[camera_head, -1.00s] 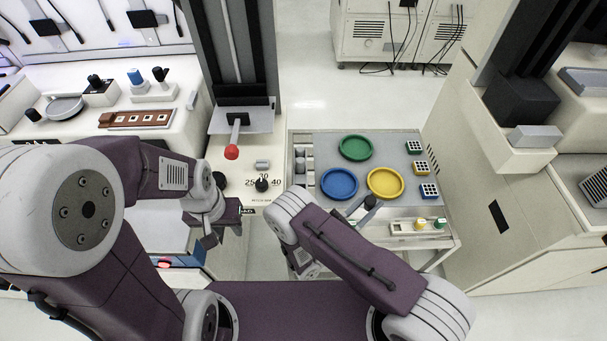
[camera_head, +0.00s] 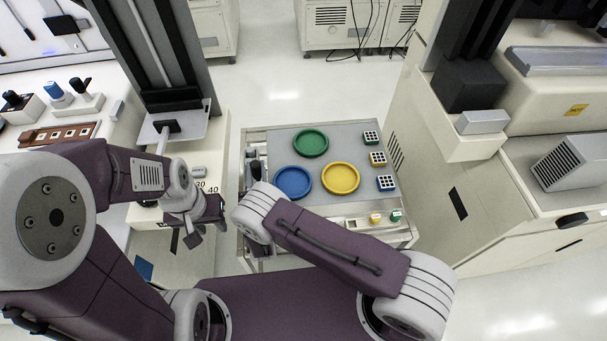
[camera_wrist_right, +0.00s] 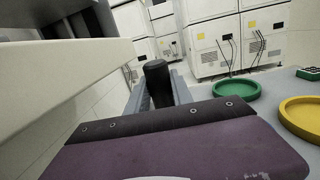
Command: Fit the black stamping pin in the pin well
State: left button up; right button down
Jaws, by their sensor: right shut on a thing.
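The black stamping pin (camera_wrist_right: 157,82) stands upright between the grey fingers of my right gripper (camera_wrist_right: 160,97) in the right wrist view, which is shut on it. Its lower part is hidden by the gripper body. In the head view the dark pin (camera_head: 255,170) shows small above my right wrist, near the left edge of the cart. My left gripper (camera_head: 204,228) hangs beside the left machine's front; its jaws look apart and empty. I cannot make out the pin well in either view.
A grey-topped cart (camera_head: 270,145) carries a green dish (camera_head: 310,143), a blue dish (camera_head: 293,182), a yellow dish (camera_head: 340,178) and small dotted blocks (camera_head: 377,158). A cream machine (camera_head: 455,190) stands to the right.

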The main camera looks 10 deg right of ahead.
pick_arm(q)
jog(key=shift+w+d+f, duration=0.1)
jog(key=shift+d+f, duration=0.1)
jog(key=shift+d, duration=0.1)
pick_arm(e)
jog(key=shift+n+g+y, duration=0.6)
jog(key=shift+y, duration=0.2)
jog(key=a, duration=0.1)
jog(key=a+r, duration=0.2)
jog(key=shift+s+a+r, duration=0.2)
jog(key=shift+s+a, duration=0.1)
